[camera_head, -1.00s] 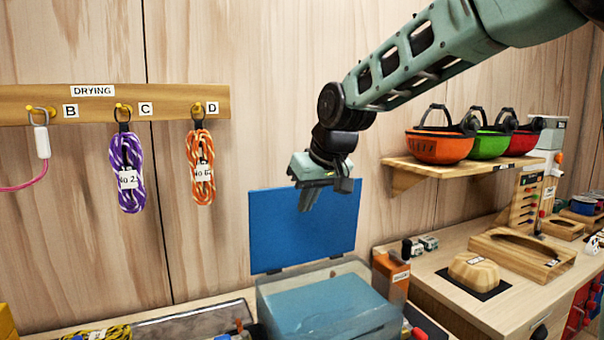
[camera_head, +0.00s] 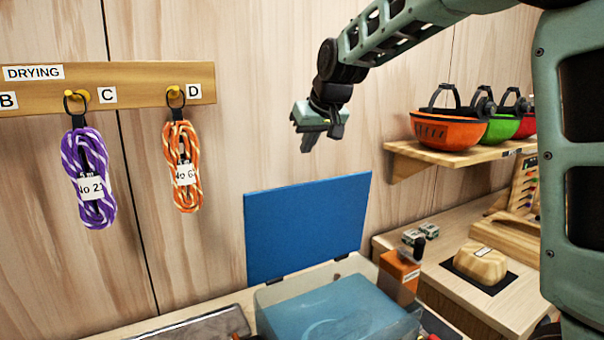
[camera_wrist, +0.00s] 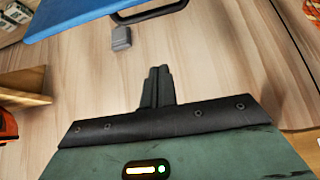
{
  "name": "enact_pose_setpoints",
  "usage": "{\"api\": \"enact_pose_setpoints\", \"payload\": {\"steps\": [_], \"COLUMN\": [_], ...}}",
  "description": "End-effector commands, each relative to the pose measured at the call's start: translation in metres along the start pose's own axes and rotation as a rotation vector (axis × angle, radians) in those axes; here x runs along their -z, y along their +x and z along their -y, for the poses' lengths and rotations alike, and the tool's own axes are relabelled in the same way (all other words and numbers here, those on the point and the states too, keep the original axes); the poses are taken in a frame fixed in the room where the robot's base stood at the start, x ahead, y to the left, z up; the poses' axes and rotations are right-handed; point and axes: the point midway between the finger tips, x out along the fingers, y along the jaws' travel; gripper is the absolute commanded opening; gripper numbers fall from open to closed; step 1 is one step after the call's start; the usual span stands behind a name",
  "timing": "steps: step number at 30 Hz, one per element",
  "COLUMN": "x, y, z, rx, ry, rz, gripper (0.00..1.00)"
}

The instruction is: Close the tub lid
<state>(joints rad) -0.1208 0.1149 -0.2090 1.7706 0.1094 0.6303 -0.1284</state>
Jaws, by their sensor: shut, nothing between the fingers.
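The tub (camera_head: 264,316) is a clear box with a blue interior at the bottom of the head view. Its blue lid (camera_head: 305,228) stands open and upright along the tub's back edge, near the wall. The lid also shows at the top left of the wrist view (camera_wrist: 75,12), with a dark handle or latch loop (camera_wrist: 150,12) at its edge. My gripper (camera_head: 307,146) is shut and empty, above the lid's top edge and apart from it. Its closed fingers show in the wrist view (camera_wrist: 157,80). The tub's front is cut off by the frame.
Rope coils, purple (camera_head: 88,178) and orange (camera_head: 183,165), hang from the wooden rail at left. An orange box (camera_head: 399,277) stands right of the tub. A shelf (camera_head: 430,158) with helmets is at right. The wall space between the ropes and lid is clear.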

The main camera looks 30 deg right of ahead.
Motion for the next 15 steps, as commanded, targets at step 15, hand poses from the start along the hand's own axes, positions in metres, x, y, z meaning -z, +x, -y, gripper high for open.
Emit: {"api": "enact_pose_setpoints", "payload": {"steps": [15], "x": [-0.008], "y": [0.082], "z": [0.0], "rx": [0.0], "ry": [0.001], "rz": [0.003], "gripper": [0.0]}}
